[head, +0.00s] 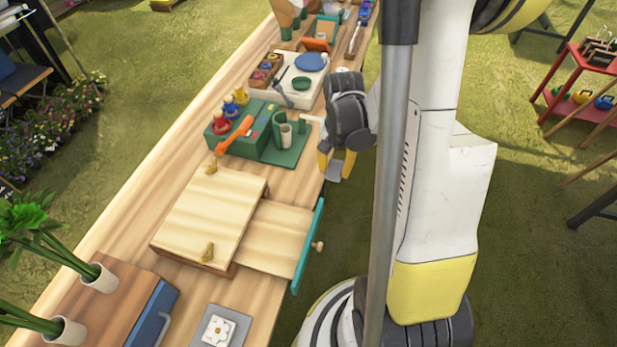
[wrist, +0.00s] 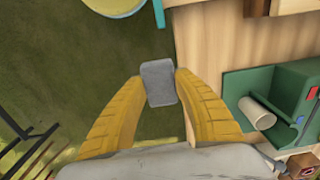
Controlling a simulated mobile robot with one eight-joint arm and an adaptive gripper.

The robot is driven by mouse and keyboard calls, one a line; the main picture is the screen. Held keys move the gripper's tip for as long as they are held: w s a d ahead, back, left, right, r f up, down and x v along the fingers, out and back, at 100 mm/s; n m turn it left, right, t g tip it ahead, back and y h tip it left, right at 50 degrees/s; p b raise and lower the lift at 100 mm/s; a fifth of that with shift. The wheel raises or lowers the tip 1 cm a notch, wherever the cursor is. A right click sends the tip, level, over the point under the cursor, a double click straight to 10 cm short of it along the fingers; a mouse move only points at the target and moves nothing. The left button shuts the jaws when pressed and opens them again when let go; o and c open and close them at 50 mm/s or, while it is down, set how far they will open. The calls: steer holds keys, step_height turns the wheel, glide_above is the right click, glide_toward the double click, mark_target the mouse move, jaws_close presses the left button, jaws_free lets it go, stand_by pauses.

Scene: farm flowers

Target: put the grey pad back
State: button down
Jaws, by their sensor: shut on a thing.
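The grey pad (wrist: 158,83) is a small rounded block. My gripper (wrist: 160,88) is shut on it, with a yellow finger at each side. In the head view my gripper (head: 337,165) points down just off the right edge of the table, and the pad (head: 334,173) shows small at its tips. The pad is over the grass, apart from the table. A wooden box (head: 210,215) on the table has a drawer (head: 267,238) pulled out to the right. The drawer has a teal front (head: 308,245) and a wooden knob. The bare wood seen in the drawer looks empty.
A green stand (head: 282,152) with a whitish cup is left of my gripper; the cup (wrist: 256,113) also shows in the wrist view. A flat grey mat (head: 236,321) with a white item lies at the front. A white tray (head: 301,92) stands farther back.

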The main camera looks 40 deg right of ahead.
steer(key=b, duration=0.3)
glide_above(302, 188)
step_height(302, 188, down, 6)
steer(key=shift+r, duration=0.15)
steer(key=shift+f+b, duration=0.65)
steer(key=shift+f, duration=1.25)
steer(key=shift+f, duration=0.2)
steer(key=c, duration=1)
jaws_free()
steer(key=shift+c, duration=0.2)
steer(key=shift+r, duration=0.1)
